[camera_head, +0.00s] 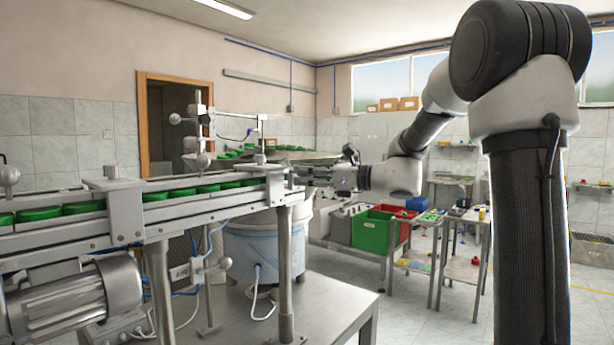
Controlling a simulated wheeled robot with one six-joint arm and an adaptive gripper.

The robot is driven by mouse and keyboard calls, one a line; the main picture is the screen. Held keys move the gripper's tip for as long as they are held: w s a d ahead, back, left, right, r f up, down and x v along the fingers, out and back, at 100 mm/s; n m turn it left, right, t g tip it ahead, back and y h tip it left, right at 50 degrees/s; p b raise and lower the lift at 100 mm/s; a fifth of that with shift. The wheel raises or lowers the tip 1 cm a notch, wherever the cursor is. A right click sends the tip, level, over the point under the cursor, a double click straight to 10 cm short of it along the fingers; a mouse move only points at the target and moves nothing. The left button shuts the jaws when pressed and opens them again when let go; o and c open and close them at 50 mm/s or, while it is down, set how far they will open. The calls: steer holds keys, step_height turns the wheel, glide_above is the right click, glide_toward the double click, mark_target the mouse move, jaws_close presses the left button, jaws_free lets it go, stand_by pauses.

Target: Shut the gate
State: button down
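A metal conveyor rail (215,207) carries a row of green caps (182,192) and ends near the middle of the view. A metal bracket (275,188) stands at that end, in front of the round bowl feeder. I cannot tell which small part there is the gate, or whether it stands open or shut. My gripper (312,173) reaches in from the right, level with the rail end and close to it. Its fingers are small and blend with the metal parts, so their opening and any contact are unclear.
The bowl (290,157) holds more green caps above a blue-grey drum (262,250) on a steel table (345,312). A motor (75,300) hangs below the conveyor. Green (370,233) and red (403,226) bins and small tables stand behind at right.

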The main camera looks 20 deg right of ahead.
steer(key=shift+r+g, duration=0.15)
steer(key=shift+g, duration=0.15)
steer(key=shift+r+g+h, duration=0.5)
steer(key=shift+h, duration=0.3)
steer(key=shift+w+a+r+m+g+h, duration=0.15)
steer(key=shift+r+m+g+h, duration=0.4)
steer(key=shift+g+h, duration=0.3)
steer(key=shift+w+a+r+m+g+h, duration=0.15)
steer(key=shift+r+g+h, duration=0.25)
steer(key=shift+g+h, duration=0.2)
steer(key=shift+w+a+r+m+g+h, duration=0.15)
steer(key=shift+r+g+h, duration=0.2)
steer(key=shift+g+h, duration=0.2)
steer(key=shift+w+a+r+g+h, duration=0.1)
steer(key=shift+w+r+g+h, duration=0.15)
steer(key=shift+g+h, duration=0.25)
steer(key=shift+w+r+g+h, duration=0.1)
steer(key=shift+r+g+h, duration=0.15)
steer(key=shift+g+h, duration=0.25)
steer(key=shift+m, duration=0.25)
steer(key=c, duration=1.1)
jaws_free()
steer(key=shift+c, duration=0.2)
